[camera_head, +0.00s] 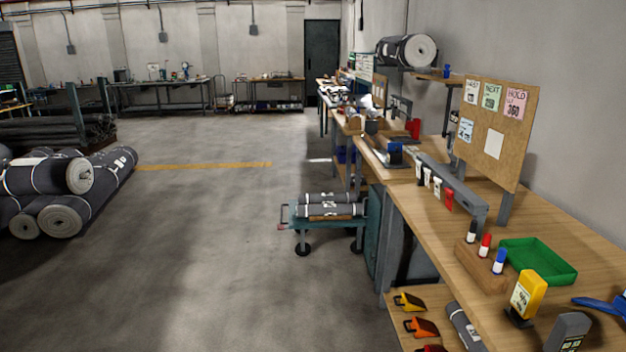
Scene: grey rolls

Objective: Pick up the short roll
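Several grey rolls are in the head view, and I cannot tell for certain which is the short roll. A small dark grey roll (464,327) lies on the lower shelf of the workbench, partly cut off by the bench top. Grey rolls with white bands (330,209) lie on a small teal cart (318,224) beside the bench. Another roll (405,51) rests on a high wall shelf. Large rolls (65,187) are stacked on the floor at the left. Neither of my grippers is in view.
A long wooden workbench (545,222) runs along the right wall. It holds a green tray (538,262), a marker block (481,268) and a yellow device (527,295).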

